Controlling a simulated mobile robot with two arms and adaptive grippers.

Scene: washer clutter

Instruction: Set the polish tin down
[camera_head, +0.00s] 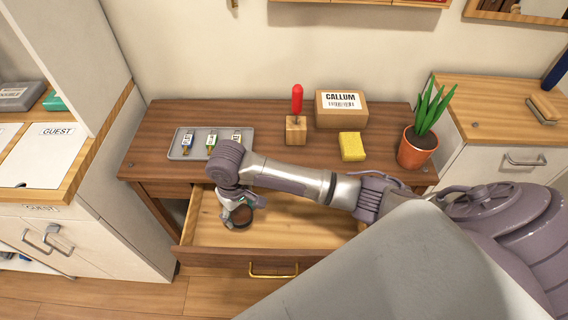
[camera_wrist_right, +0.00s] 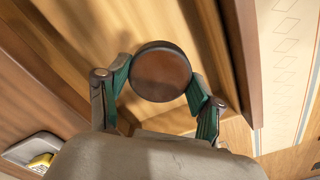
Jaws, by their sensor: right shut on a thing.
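The polish tin (camera_wrist_right: 162,73) is round, with a brown top and a dark rim. In the right wrist view it sits between the two green-padded fingers of my right gripper (camera_wrist_right: 160,88), which is shut on it. In the head view the tin (camera_head: 241,215) shows small and dark at the right gripper (camera_head: 238,208), over the left part of the open drawer (camera_head: 290,222). Whether the tin touches the drawer floor I cannot tell. My left gripper is not in view.
On the desk (camera_head: 270,147) stand a grey tray (camera_head: 176,152) with several tagged items, a wooden block with a red-handled tool (camera_head: 297,104), a cardboard box (camera_head: 341,109), a yellow sponge (camera_head: 352,147) and a potted plant (camera_head: 417,150). The drawer's visible right part is bare.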

